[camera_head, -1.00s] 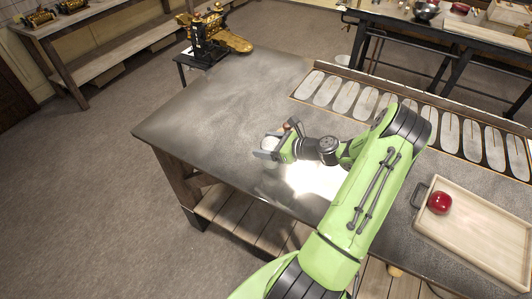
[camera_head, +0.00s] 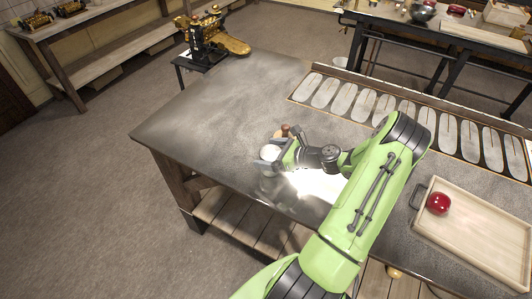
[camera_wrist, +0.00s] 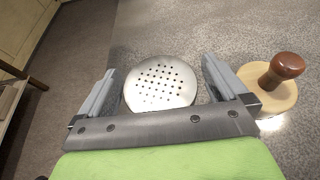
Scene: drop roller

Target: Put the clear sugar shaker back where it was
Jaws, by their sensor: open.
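The sugar shaker shows in the wrist view as a round, perforated metal lid (camera_wrist: 160,84) between my two fingers. In the head view the shaker (camera_head: 268,154) is near the front-left edge of the grey table, partly hidden by my gripper. My gripper (camera_head: 266,161) is open, with one finger on each side of the lid. In the wrist view small gaps show between the lid and the fingers of my gripper (camera_wrist: 158,88). The shaker's clear body is mostly hidden, and I cannot tell whether its base touches the table.
A round wooden piece with a brown knob (camera_wrist: 285,68) stands close beside the right finger. A wooden tray (camera_head: 470,239) with a red ball (camera_head: 439,203) lies at the right. A rack of oval slots (camera_head: 385,108) runs along the back.

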